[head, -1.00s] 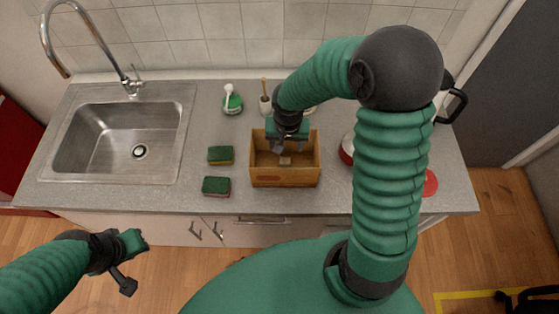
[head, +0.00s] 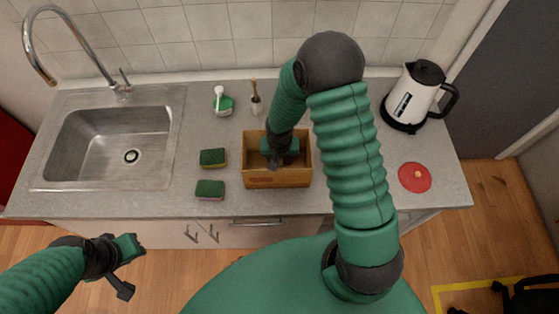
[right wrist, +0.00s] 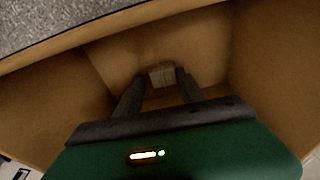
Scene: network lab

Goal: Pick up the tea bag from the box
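The wooden box (head: 290,178) stands on the counter, open at the top. My right gripper (head: 273,162) reaches down into it and hides the tea bag in the head view. In the right wrist view, the small pale tea bag (right wrist: 162,75) lies in the box (right wrist: 255,60). The two dark fingers of my right gripper (right wrist: 158,82) are apart, with the tea bag between or just beyond their tips; I cannot tell if they touch it. My left gripper (head: 126,272) hangs in front of the counter, away from the box; its finger opening is unclear.
Two sponges (head: 212,158) (head: 210,189) lie left of the box. Behind it are a green-and-white bottle (head: 223,103) and a brush in a holder (head: 256,103). The sink (head: 105,150) is at left. A kettle (head: 413,98) and a red lid (head: 415,177) are at right.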

